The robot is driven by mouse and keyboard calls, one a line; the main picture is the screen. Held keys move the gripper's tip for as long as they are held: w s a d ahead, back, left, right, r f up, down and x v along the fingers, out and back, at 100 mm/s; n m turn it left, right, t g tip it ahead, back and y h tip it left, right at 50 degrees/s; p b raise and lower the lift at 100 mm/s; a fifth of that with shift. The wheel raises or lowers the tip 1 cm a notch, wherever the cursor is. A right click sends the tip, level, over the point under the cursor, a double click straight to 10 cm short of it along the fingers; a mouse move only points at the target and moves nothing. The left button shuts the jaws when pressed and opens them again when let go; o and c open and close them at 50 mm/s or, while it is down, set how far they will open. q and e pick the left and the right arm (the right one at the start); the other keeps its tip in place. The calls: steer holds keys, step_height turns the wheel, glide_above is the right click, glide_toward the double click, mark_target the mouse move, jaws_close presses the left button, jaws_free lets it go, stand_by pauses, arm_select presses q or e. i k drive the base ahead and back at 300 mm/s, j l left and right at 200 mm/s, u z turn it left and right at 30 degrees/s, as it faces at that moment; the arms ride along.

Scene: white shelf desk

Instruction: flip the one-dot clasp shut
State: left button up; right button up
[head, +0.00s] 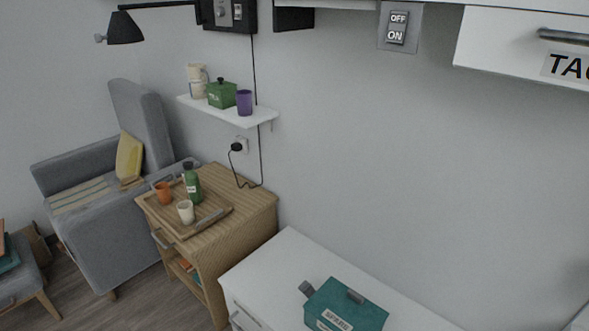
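A teal box (346,308) with a white label, which seems to read "SPARE", sits on the white desk top (290,255) at the bottom of the head view. A small dark grey piece (307,289) sticks up at the box's left end, and a dark handle-like part (355,296) lies on its top. Either could be a clasp; no dots can be made out. The box's lower front is cut off by the frame edge. Neither of my grippers is in view.
A white drawer unit (520,50) hangs above the desk, next to an OFF/ON switch (397,28). A wooden cabinet (235,225) with a tray (208,226) stands left of the desk. The desk top behind the box is clear.

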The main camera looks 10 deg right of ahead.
mark_target(304, 288)
steer(key=i+j+z, duration=0.3)
steer(key=j+z, duration=0.25)
steer(key=i+j+z, duration=0.15)
steer(key=j+z, duration=0.15)
steer(key=j, duration=0.15)
steer(key=i+j+z, duration=0.1)
steer(key=j+z, duration=0.15)
steer(key=j, duration=0.1)
